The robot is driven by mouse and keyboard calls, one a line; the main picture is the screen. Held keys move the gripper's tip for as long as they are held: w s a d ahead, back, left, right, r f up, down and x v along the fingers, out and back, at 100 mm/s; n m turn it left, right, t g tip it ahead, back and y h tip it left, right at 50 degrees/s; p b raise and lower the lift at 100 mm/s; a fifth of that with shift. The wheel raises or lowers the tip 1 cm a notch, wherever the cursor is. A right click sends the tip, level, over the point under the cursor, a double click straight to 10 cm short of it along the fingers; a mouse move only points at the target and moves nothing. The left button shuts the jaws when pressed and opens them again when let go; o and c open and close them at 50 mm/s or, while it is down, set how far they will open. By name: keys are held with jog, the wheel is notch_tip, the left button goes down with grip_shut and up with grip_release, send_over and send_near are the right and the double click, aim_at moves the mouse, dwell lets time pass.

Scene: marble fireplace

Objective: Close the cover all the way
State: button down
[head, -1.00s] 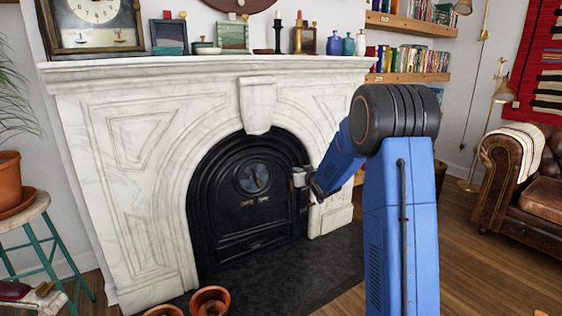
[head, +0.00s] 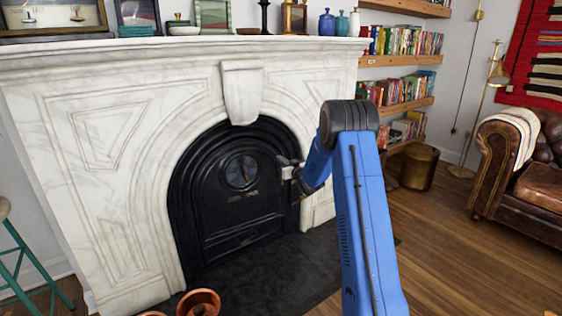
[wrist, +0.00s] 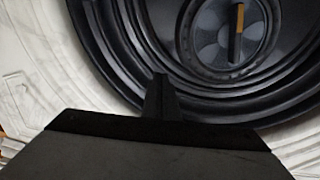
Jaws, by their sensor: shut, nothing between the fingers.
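The cover (head: 222,212) is the black arched plate in the fireplace opening, with a round vent dial (head: 242,172) in its upper part. It looks nearly flush with its black frame; I cannot tell whether a small gap remains. My gripper (head: 282,161) is at the cover's right side, beside the frame. In the wrist view my gripper (wrist: 160,85) is shut and empty, its fingertips pointing at the dark ridged surface below the dial (wrist: 236,35). Whether the fingertips touch it is unclear. The cover's right edge is partly hidden behind my gripper.
The white marble surround (head: 120,150) encloses the cover. Terracotta pots (head: 198,302) stand on the dark hearth (head: 270,265) at the front. A green-legged stool (head: 20,260) is at the left. A leather armchair (head: 530,180) is at the right, with open wooden floor between.

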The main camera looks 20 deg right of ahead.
aim_at(268, 150)
jog(key=w, duration=0.7)
jog(key=w+a, duration=0.1)
jog(key=w, duration=0.2)
jog(key=shift+w, duration=0.4)
